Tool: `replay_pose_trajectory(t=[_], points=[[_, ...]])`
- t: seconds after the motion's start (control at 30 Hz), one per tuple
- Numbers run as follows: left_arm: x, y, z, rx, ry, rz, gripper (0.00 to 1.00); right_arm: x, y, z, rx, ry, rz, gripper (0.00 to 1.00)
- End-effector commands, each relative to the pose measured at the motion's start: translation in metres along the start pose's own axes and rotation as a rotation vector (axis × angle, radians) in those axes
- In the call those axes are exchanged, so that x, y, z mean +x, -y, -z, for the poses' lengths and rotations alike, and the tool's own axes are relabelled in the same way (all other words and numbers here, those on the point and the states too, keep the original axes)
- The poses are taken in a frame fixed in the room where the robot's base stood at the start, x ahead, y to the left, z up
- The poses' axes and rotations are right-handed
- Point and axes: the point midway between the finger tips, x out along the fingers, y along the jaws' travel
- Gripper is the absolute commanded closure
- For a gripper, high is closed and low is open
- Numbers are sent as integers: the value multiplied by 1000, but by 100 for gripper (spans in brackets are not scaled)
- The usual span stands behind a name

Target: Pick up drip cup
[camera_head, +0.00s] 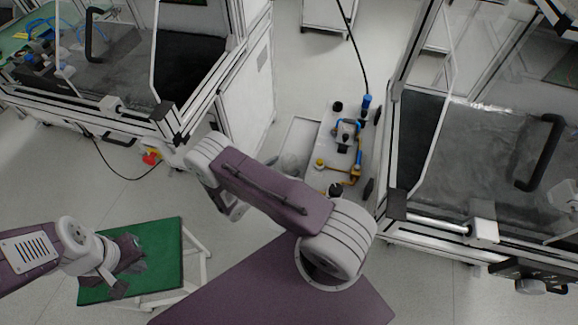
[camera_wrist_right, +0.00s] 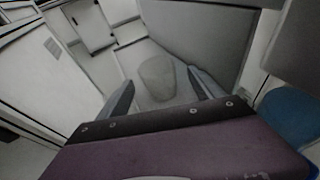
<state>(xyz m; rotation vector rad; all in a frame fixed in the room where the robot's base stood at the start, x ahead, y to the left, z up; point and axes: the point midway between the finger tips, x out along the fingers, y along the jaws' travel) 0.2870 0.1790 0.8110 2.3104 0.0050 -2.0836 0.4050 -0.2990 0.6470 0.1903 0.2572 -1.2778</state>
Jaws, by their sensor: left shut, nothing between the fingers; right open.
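A pale grey cup, which looks like the drip cup (camera_wrist_right: 157,80), stands in the right wrist view on a light flat surface. My right gripper (camera_wrist_right: 161,78) is open, with one dark finger on each side of the cup in the picture. I see no contact, and the depth between fingertips and cup is hard to judge. My left gripper (camera_head: 128,268) is shut and empty over the green-topped table.
A cart (camera_head: 338,150) with blue and yellow fittings stands between two framed machine enclosures, left (camera_head: 200,60) and right (camera_head: 480,150). The green-topped table (camera_head: 165,240) is at lower left. Grey walls close in around the cup in the wrist view. Floor is free at left.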

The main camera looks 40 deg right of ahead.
Motion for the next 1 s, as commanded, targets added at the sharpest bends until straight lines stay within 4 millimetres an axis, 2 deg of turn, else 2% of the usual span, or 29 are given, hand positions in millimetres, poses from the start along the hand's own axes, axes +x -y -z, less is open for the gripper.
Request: replay_pose_trajectory(t=[0.1, 0.27, 0.5, 0.77, 0.87, 1.0], points=[[1, 0, 0, 0, 0, 0, 100, 14, 0, 0, 1, 0, 2, 24], [2, 0, 0, 0, 0, 0, 100, 21, 0, 1, 2, 0, 3, 24], [7, 0, -1, 0, 0, 0, 100, 62, -1, 2, 3, -1, 5, 24], [7, 0, -1, 0, 0, 0, 100, 67, -2, 2, 2, -1, 1, 24], [7, 0, -1, 0, 0, 0, 100, 67, -2, 2, 2, -1, 1, 46], [7, 0, -1, 0, 0, 0, 100, 67, -2, 2, 2, -2, 1, 85]])
